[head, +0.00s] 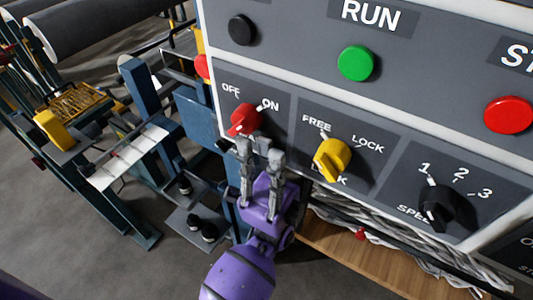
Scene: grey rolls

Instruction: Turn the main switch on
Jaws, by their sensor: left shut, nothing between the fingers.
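The main switch (245,119) is a red rotary knob on the dark grey control panel, below the labels OFF and ON. Its grip looks slanted from lower left to upper right, toward ON, but I cannot tell its exact setting. My left gripper (260,148) is just below the knob, pointing up at it. It is shut with nothing between its fingers. Its fingertips are close to the knob's lower edge; whether they touch it I cannot tell. My right gripper is not in view.
A yellow FREE/LOCK knob (332,160) is close on the right, with a black speed knob (437,208) beyond it. Above are black, green (356,63) and red (508,115) buttons. Machine frames and grey rolls (90,28) stand left.

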